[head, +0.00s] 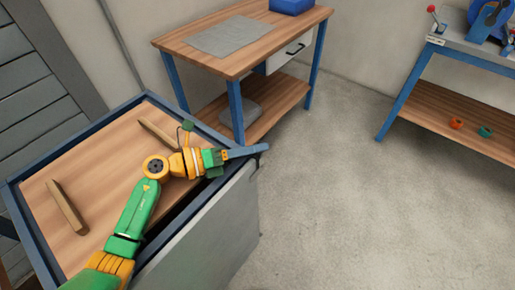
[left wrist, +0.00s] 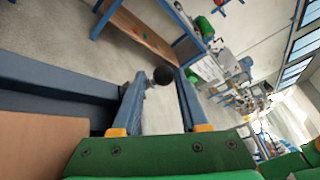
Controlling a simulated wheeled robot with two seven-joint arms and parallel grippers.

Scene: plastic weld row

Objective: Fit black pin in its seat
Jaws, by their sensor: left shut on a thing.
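The black pin (left wrist: 163,75) shows in the left wrist view as a round black head with a short grey part beside it. It is between the fingertips of my left gripper (left wrist: 160,88), which is shut on it. In the head view my left gripper (head: 262,148) reaches right, past the rim at the corner of a blue-framed cart (head: 205,129). The pin cannot be made out there. The seat is not clearly visible, and I cannot tell whether the pin touches it. My right gripper is in neither view.
The cart has a wooden floor with two wooden bars (head: 68,207) and a grey side panel (head: 205,235). A workbench (head: 175,42) stands behind it, and another bench (head: 455,95) is at the right. Open concrete floor (head: 370,210) lies between.

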